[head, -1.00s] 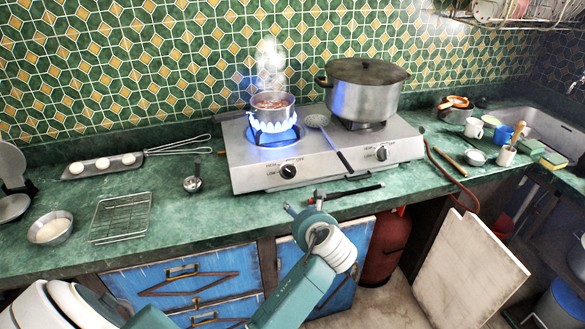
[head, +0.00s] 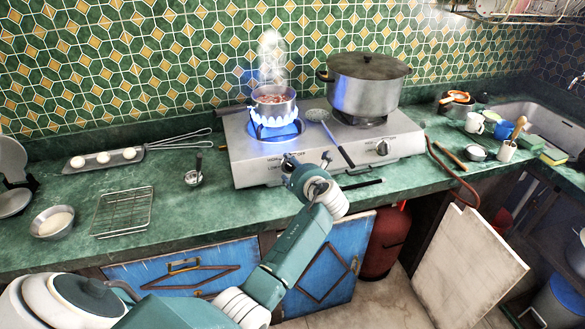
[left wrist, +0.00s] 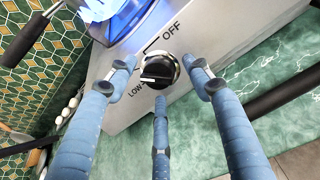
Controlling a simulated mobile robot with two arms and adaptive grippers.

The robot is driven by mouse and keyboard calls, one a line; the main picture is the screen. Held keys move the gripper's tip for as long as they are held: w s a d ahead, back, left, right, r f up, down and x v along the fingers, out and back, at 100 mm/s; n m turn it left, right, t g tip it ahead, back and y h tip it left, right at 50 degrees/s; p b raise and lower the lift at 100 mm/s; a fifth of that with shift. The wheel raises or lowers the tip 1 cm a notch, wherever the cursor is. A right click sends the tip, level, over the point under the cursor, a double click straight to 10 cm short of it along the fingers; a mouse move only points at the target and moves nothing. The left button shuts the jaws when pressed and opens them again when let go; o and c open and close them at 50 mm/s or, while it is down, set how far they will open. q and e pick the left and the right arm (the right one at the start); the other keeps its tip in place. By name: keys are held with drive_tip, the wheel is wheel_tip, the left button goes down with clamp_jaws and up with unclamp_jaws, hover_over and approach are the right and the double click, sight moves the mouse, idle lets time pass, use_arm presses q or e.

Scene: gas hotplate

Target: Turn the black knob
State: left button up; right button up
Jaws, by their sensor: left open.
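The left black knob (left wrist: 158,70) is on the hotplate's metal front, between the OFF and LOW marks in the left wrist view. Its raised grip lies roughly level in that picture, with one end towards LOW. My left gripper (left wrist: 159,76) is open, with its three blue fingers spread around the knob and no clear contact visible. In the head view, my left gripper (head: 304,165) is at the front of the hotplate (head: 245,172) and mostly hides this knob. The right black knob (head: 383,148) is in plain view. My right gripper is not in view.
A small steaming pan (head: 273,92) sits over a lit blue flame on the left burner. A large lidded pot (head: 366,92) stands on the right burner. A skimmer (head: 319,116) lies between them, its handle reaching over the front edge. A dark rod (head: 360,184) lies in front.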

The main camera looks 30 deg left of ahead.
use_arm(q)
drive_tip(key=shift+w+a+f, duration=0.15)
drive_tip(key=shift+w+a, duration=0.05)
drive_tip(key=shift+a, duration=0.1)
drive_tip(key=c, duration=1)
drive_tip(key=shift+c, duration=0.6)
drive_tip(key=shift+n, duration=0.3)
drive_tip(key=n+p, duration=0.1)
drive_tip(key=n, duration=0.2)
drive_tip(key=shift+n+g, duration=0.4)
drive_tip(key=shift+w+d+n+g+p, duration=0.1)
drive_tip(key=shift+n+g+p, duration=0.15)
drive_tip(key=shift+n, duration=1.1)
drive_tip(key=shift+w+n+g+p, duration=0.15)
drive_tip(key=shift+n+p, duration=0.2)
drive_tip(key=shift+n, duration=1)
drive_tip(key=shift+s, duration=0.1)
